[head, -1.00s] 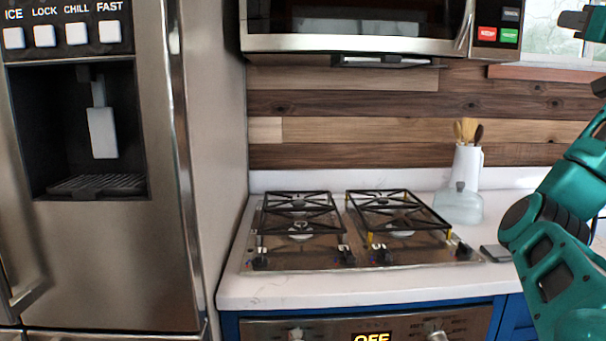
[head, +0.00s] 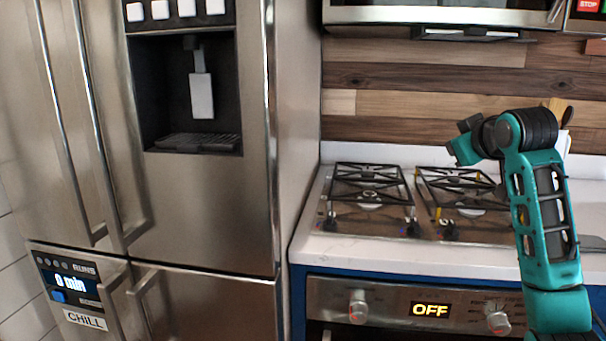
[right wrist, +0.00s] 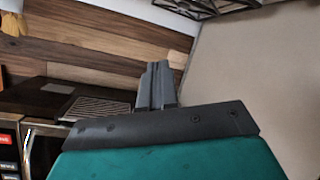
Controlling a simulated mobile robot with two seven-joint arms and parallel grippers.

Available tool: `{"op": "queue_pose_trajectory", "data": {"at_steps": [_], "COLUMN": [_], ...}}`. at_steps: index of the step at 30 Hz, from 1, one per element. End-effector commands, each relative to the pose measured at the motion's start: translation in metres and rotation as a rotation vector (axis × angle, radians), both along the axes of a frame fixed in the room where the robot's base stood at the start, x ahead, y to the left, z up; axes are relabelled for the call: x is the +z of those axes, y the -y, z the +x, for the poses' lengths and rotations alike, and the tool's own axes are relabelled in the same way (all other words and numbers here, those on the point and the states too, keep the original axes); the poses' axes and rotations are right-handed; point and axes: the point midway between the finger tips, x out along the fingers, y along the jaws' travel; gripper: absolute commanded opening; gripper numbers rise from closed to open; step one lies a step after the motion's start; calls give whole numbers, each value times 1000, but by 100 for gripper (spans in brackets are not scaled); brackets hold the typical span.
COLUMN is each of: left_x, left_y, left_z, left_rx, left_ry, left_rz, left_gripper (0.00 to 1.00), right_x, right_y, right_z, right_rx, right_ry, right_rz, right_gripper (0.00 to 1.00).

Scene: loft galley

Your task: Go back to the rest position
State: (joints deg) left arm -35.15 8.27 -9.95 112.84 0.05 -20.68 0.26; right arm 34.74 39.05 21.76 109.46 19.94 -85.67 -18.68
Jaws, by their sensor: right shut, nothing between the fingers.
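My right arm (head: 545,205) is teal and black and rises at the right of the head view, in front of the stove and counter. Its fingers cannot be made out there. In the right wrist view my right gripper (right wrist: 156,85) shows with its two grey fingers together and nothing between them. It is in the air, with the plank wall and the microwave's underside behind it. My left gripper is in neither view.
A steel fridge (head: 205,230) fills the left. A gas stove (head: 350,228) sits on the white counter above an oven reading OFF (head: 430,309). A microwave (head: 440,14) hangs above. In the wrist view, the microwave's underside (right wrist: 55,98) appears inverted.

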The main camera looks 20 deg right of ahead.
Motion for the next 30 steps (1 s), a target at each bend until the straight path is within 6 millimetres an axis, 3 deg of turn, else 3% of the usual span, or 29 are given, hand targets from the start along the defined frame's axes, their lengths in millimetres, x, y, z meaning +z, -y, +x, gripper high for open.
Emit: {"op": "queue_pose_trajectory", "data": {"at_steps": [1,5,8,12,15,21,27,29,30], "left_x": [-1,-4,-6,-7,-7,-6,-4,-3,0], "left_y": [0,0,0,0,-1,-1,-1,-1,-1], "left_z": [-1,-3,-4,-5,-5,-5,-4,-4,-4], "left_rx": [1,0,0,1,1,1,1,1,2], "left_ry": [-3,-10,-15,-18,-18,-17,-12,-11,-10], "left_rz": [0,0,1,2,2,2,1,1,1], "left_gripper": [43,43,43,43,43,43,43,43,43], "right_x": [-39,-125,-188,-266,-311,-360,-377,-379,-383], "right_y": [-22,-74,-115,-174,-215,-278,-321,-330,-329], "right_z": [5,1,-16,-60,-103,-185,-253,-266,-254], "right_rx": [26,79,120,170,199,222,212,207,219], "right_ry": [-68,-215,-320,-462,-556,-700,-801,-815,-777], "right_rz": [4,23,50,109,166,289,403,430,421], "right_gripper": [0,0,0,0,0,0,0,0,0]}}
